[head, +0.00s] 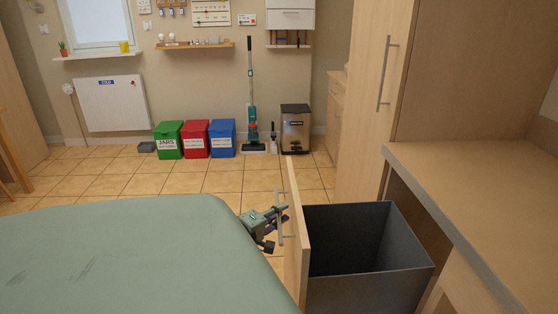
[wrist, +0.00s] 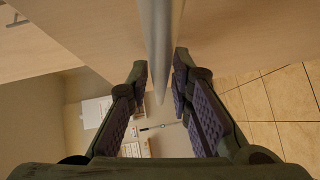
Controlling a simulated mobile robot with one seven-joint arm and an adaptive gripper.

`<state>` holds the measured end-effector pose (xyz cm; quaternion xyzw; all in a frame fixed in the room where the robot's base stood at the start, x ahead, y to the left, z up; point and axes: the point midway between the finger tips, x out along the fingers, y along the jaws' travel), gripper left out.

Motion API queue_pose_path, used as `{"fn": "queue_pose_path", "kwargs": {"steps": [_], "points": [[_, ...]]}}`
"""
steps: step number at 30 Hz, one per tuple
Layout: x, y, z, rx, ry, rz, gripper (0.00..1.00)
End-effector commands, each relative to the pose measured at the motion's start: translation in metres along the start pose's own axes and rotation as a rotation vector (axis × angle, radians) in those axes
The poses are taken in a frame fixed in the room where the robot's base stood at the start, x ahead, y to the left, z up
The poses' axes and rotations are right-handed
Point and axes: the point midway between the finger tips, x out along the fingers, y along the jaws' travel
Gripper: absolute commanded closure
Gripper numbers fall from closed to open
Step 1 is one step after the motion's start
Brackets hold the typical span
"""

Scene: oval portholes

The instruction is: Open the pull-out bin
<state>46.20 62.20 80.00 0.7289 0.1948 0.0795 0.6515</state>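The pull-out bin is a dark grey tub (head: 408,282) behind a light wooden front panel (head: 295,240). It stands well out from under the counter, its open top showing, and looks empty as far as I can see inside. A metal bar handle (head: 280,228) is on the panel's outer face. My gripper (head: 274,228) is at this handle, left of the panel. In the wrist view the handle bar (wrist: 157,40) runs between the two spread fingers of my gripper (wrist: 161,72). The fingers look apart, with gaps beside the bar; contact is not clear.
The counter (head: 470,190) and a tall cabinet (head: 365,110) stand at right. Green (head: 169,140), red (head: 195,140) and blue (head: 222,139) bins, a vacuum (head: 252,120) and a metal bin (head: 295,130) line the far wall. Tiled floor between is clear.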

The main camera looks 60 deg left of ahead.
Motion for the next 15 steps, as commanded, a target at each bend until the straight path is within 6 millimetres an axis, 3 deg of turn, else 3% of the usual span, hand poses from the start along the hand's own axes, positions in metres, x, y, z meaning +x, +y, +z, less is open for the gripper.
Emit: {"fn": "queue_pose_path", "kwargs": {"steps": [3,15], "points": [[0.0001,0.0001,0.0000,0.000,0.000,0.000,0.70],[-0.0083,0.0001,-0.0009,0.000,0.003,0.000,0.70]]}}
